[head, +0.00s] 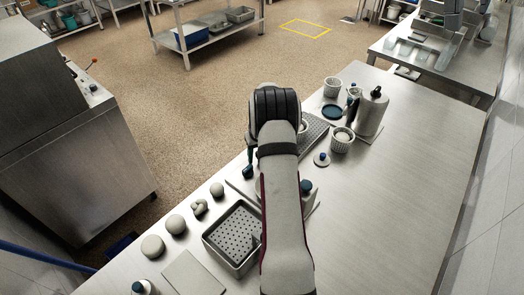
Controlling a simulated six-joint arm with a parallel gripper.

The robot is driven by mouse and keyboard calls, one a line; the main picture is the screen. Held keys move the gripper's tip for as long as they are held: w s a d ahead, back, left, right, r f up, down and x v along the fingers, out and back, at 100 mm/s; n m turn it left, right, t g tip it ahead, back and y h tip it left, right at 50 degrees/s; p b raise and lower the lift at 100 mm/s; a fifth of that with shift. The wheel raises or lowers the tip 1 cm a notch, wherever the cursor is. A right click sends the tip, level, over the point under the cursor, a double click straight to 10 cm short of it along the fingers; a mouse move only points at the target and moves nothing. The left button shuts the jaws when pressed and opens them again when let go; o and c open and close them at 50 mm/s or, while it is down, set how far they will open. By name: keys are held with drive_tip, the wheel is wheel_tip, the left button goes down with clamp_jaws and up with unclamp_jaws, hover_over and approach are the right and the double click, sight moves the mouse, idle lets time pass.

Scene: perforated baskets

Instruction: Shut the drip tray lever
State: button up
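No part in view is clearly the drip tray lever. A grey perforated tray (315,130) lies partly behind my arm and may be the drip tray. A dark teal upright piece (248,165) shows just left of my wrist, and a teal knob (306,187) shows just right of my forearm. I cannot tell whether either belongs to the lever. My arm reaches forward over the bench, with its dark wrist beside the grey tray. My gripper's fingers are hidden or too small to make out.
A perforated metal basket (236,238) stands left of my arm, near several pale dough-like lumps (176,224). Right of the wrist stand a steel canister (371,112), white cups (341,140) and a blue-topped lid (322,159). The bench's right side (400,210) is clear.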

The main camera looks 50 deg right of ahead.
drive_tip(key=shift+d+r, duration=0.1)
drive_tip(key=shift+s+d, duration=0.2)
drive_tip(key=shift+s, duration=0.6)
drive_tip(key=shift+s+d, duration=0.3)
drive_tip(key=shift+s, duration=0.25)
drive_tip(key=shift+s+d, duration=0.45)
drive_tip(key=shift+s, duration=0.1)
